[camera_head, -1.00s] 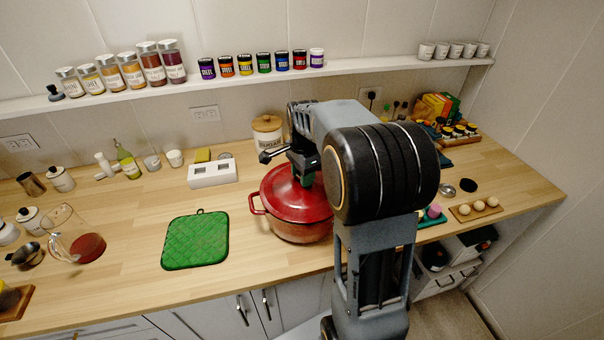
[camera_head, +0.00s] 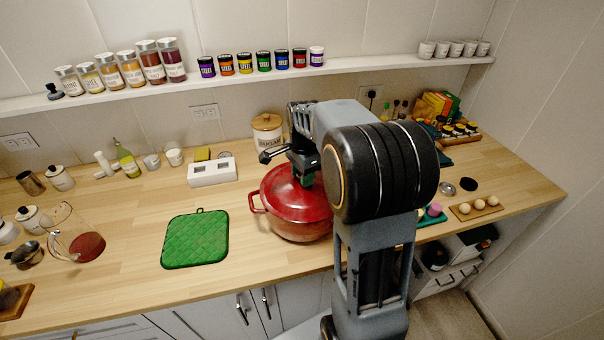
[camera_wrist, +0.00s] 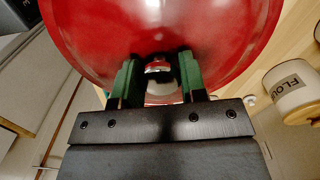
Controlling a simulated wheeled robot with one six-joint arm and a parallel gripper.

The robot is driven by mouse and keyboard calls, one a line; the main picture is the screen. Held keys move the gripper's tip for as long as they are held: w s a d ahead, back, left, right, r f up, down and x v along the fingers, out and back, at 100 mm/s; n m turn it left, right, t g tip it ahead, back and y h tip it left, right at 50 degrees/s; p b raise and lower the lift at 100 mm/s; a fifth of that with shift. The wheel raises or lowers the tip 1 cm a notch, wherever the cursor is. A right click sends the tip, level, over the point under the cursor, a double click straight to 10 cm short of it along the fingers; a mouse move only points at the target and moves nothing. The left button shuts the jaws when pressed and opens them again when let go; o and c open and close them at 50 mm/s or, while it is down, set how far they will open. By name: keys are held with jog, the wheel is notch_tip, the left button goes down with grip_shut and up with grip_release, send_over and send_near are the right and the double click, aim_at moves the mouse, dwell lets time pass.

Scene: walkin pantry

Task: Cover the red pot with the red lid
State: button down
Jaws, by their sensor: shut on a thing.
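The red pot (camera_head: 290,228) stands on the wooden counter, its side handle showing at the left. The red lid (camera_head: 292,193) rests over the pot's top and looks about level; whether it is fully seated all around cannot be told, as my arm hides the right side. The lid (camera_wrist: 160,30) fills the upper part of the wrist view. My gripper (camera_head: 304,174) is above the lid's middle. In the wrist view its green-padded fingers (camera_wrist: 158,78) are shut on the lid's knob, which shows between them.
A green quilted mat (camera_head: 196,239) lies left of the pot. A glass jug (camera_head: 75,238) is at far left; an egg tray (camera_head: 475,210) is at right. Counter between mat and jug is clear.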

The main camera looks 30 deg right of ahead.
jog(key=c, duration=0.9)
grip_release()
jog(key=shift+r, duration=0.1)
jog(key=o, duration=0.3)
jog(key=shift+s, duration=0.1)
notch_tip(320, 180, up, 14)
jog(key=shift+d+f, duration=0.1)
jog(key=shift+f, duration=0.05)
